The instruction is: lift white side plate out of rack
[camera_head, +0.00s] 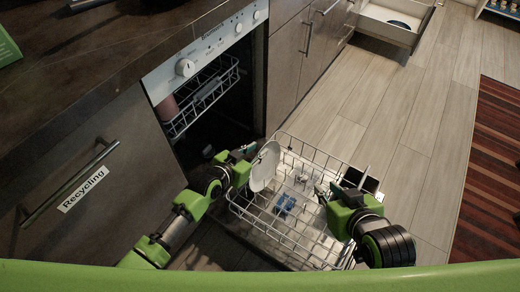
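The white side plate (265,168) stands steeply tilted at the left side of the pulled-out lower dishwasher rack (290,238). My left gripper (246,155) is at the plate's upper left edge. Its fingertips are small and partly hidden there, so I cannot tell whether they grip the plate. My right gripper (342,184) is over the right side of the rack, apart from the plate. Its fingers look spread, with no object visible between them.
The open dishwasher (205,50) has an upper rack (205,95) holding a reddish cup (168,108). A blue item (285,204) lies in the lower rack. A counter is at left, an open drawer (385,28) at the back.

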